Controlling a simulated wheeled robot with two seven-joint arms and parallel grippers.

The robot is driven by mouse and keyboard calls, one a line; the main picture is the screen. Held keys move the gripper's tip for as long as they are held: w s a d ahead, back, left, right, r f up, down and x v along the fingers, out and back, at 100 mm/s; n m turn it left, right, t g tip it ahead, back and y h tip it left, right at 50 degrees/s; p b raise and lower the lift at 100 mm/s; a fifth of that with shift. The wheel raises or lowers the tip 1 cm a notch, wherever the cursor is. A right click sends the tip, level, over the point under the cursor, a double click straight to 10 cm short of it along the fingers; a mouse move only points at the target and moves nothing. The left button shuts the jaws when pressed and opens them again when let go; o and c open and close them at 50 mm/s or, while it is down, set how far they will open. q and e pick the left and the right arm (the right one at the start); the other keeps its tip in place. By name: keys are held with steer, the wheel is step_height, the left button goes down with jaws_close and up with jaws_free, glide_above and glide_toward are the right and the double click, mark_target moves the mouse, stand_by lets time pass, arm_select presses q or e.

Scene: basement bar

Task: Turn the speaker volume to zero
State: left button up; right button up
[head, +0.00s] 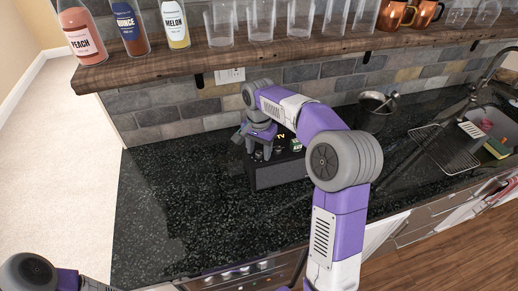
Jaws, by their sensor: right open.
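The speaker (280,173) is a dark box on the black speckled counter, with small lit green and yellow markings on its top. My right arm reaches across from the right, and my right gripper (259,153) points down at the left part of the speaker's top. The gripper is open. Its fingers and wrist hide much of that area, so I cannot make out the volume knob or its setting, nor whether the fingers touch it. Of my left arm only a part shows at the bottom left; the left gripper is not in view.
A wooden shelf (150,68) with bottles, glasses and copper mugs runs above the counter. A metal bucket (375,112) stands right of the speaker, then a drying rack (440,148) and a sink. The counter (165,210) left of the speaker is clear.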

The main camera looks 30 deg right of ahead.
jaws_close()
